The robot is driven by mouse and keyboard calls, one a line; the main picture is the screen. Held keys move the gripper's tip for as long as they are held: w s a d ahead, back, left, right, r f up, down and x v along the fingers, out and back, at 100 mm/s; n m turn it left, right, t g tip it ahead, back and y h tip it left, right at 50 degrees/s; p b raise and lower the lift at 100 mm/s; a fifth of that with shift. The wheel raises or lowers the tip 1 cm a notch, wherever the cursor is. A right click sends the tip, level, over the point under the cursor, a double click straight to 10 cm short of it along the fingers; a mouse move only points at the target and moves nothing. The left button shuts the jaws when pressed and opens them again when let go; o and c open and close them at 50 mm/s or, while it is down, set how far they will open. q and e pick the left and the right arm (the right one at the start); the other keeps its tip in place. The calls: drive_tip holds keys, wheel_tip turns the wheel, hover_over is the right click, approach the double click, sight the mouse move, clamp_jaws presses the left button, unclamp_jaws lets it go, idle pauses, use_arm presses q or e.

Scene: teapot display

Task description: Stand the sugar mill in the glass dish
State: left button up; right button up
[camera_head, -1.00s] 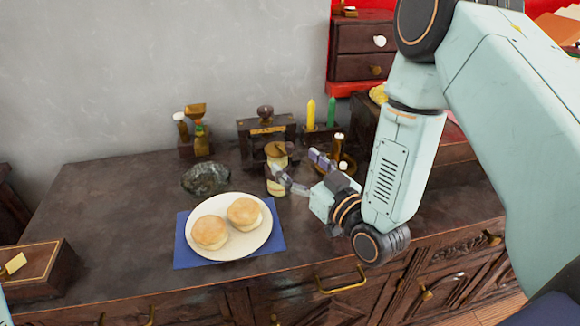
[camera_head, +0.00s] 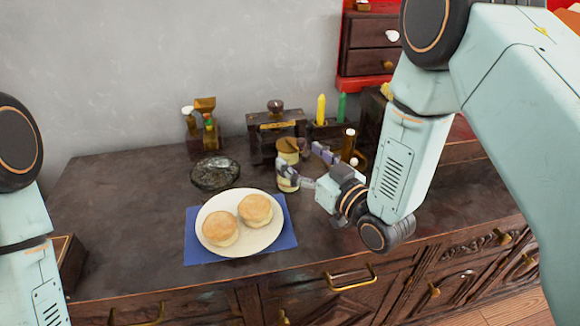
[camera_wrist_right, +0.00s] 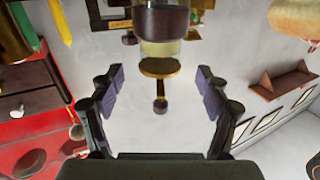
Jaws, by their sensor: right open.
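The sugar mill (camera_head: 290,153) is a small upright cylinder with a brass top and pale body, standing on the dark cabinet top. It appears at the top of the right wrist view (camera_wrist_right: 162,48), with a dark band, clear section and brass end with a knob. My right gripper (camera_head: 304,167) is open in front of and to the right of it; one finger overlaps its lower body in the head view. In the right wrist view the mill lies beyond the parted fingers (camera_wrist_right: 160,76). The dark glass dish (camera_head: 215,174) stands to the left. My left gripper is out of view.
A white plate (camera_head: 240,243) with two buns lies on a blue mat (camera_head: 192,254) in front of the dish. Behind are a bottle stand (camera_head: 200,140), a dark wooden box (camera_head: 262,148), and yellow and green candles (camera_head: 321,109). Bare cabinet top lies left of the dish.

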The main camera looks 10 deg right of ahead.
drive_tip(key=b+x, duration=0.1)
drive_tip(key=x, duration=0.4)
drive_tip(key=shift+f, duration=0.15)
drive_tip(key=shift+d, duration=0.1)
drive_tip(key=shift+c, duration=0.9)
clamp_jaws()
